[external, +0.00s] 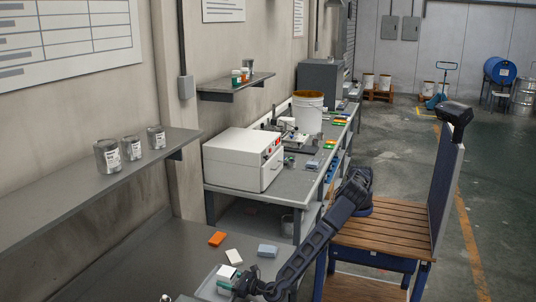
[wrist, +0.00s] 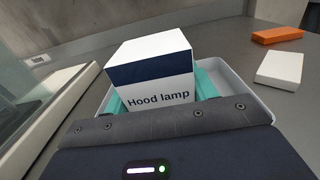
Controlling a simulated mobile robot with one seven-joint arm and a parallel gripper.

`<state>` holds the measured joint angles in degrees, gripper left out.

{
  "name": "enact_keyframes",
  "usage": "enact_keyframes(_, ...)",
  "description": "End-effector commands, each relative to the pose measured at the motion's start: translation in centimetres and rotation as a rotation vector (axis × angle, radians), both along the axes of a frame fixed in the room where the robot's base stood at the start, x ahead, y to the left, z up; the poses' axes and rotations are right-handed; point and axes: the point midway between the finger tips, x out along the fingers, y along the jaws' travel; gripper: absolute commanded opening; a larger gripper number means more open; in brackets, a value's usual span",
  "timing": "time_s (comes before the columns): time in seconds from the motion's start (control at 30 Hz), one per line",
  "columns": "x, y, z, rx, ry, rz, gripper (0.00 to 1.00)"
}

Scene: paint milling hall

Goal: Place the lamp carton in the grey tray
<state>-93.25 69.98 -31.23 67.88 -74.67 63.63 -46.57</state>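The lamp carton (wrist: 150,68) is a white box with a dark blue band, marked "Hood lamp". My gripper (wrist: 160,98) has its teal fingers at both sides of the carton and appears shut on it. In the external view the carton (external: 227,271) shows small at my gripper (external: 229,283), at the lower middle. The light grey tray (wrist: 256,106) lies under and around the carton in the wrist view; its rim (external: 206,284) also shows in the external view. My gripper hides the carton's bottom, so I cannot tell whether it touches the tray floor.
An orange box (external: 217,239), a white box (external: 234,256) and a blue-grey box (external: 268,250) lie on the grey bench (external: 150,262) beyond the tray. A shelf (external: 85,185) with three cans overhangs at left. A pale raised object (wrist: 45,115) stands left of the tray.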

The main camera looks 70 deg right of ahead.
Motion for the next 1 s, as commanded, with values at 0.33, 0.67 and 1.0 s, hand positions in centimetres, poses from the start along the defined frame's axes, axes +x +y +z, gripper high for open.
enact_keyframes(0.33, 0.0, 0.0, 0.0, 0.000, 0.000, 0.000, 0.78)
enact_keyframes(0.67, -2.8, 0.1, 0.3, 0.000, 0.002, 0.003, 0.78)
enact_keyframes(1.0, -9.2, 0.0, 0.3, -0.001, 0.001, 0.002, 0.78)
